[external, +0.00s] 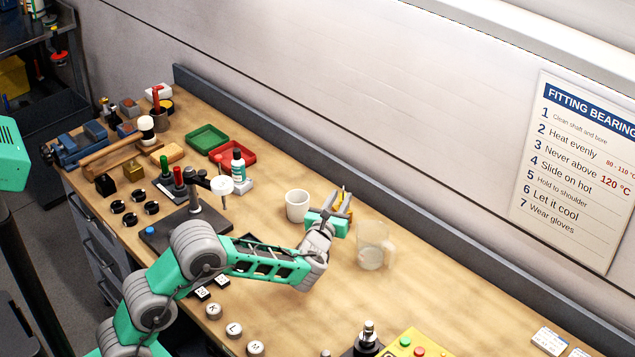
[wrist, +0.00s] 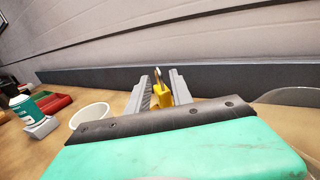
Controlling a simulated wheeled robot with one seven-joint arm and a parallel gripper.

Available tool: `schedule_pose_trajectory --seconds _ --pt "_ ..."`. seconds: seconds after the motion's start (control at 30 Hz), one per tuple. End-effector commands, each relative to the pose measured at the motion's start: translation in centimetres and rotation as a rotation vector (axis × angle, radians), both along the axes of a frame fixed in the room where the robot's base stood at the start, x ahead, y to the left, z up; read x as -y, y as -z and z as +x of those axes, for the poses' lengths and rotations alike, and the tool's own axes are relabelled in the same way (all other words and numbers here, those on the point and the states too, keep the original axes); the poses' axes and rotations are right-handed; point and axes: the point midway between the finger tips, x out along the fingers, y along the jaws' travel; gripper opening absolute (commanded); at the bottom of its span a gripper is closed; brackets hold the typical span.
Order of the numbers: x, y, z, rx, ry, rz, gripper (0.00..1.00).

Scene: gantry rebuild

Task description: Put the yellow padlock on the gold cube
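The yellow padlock (wrist: 162,96) is in the wrist view, upright with its grey shackle on top, between my two fingertips. In the external view its yellow (external: 349,204) shows only partly, behind my fingers. My gripper (external: 334,207) is low over the bench, between the white mug and the clear jug. In the wrist view my gripper (wrist: 160,88) has its fingers apart, one on each side of the padlock. The padlock looks nearer the right finger; I cannot tell whether it touches.
A white mug (external: 297,206) stands close on the left of my gripper, and a clear jug (external: 373,247) close on its right. Green (external: 207,138) and red (external: 233,153) trays lie farther left. A dark raised edge (external: 330,184) runs along the back.

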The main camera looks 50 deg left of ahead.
Motion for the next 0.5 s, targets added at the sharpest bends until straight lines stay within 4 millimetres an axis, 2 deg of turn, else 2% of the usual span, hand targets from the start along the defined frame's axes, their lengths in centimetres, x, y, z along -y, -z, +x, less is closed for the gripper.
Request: schedule_pose_trajectory --seconds 0.17,0.4,0.5 --pt "1.3 -0.1 -2.3 0.0 0.003 0.001 0.27" --pt "4.1 -0.2 -7.9 0.001 0.005 0.001 0.27" --pt "4.8 -0.2 -9.6 0.0 0.003 0.0 0.27"
